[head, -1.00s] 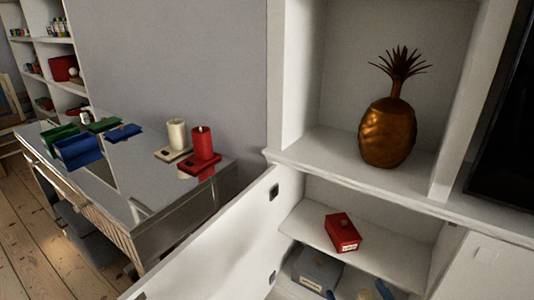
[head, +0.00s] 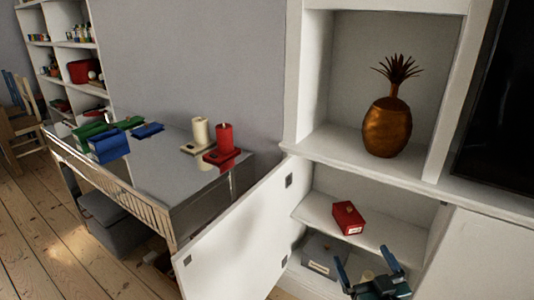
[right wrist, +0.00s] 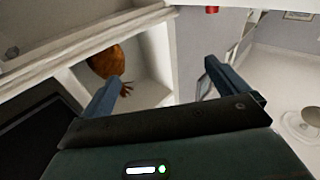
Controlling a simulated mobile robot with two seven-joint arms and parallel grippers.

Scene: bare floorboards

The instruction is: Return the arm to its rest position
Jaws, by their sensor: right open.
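My right gripper (head: 368,270) shows at the bottom of the head view, in front of the open lower cabinet. Its two fingers are spread apart with nothing between them. In the right wrist view my right gripper (right wrist: 180,92) is also open and empty, with the shelf unit tilted beyond it. My left gripper is in neither view.
The cabinet door (head: 238,238) stands open to the left of the gripper. A red box (head: 348,218) sits on the inner shelf, a grey box (head: 322,258) below it. A golden pineapple (head: 387,128) stands in the niche above. Left is a desk (head: 175,165) with candles.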

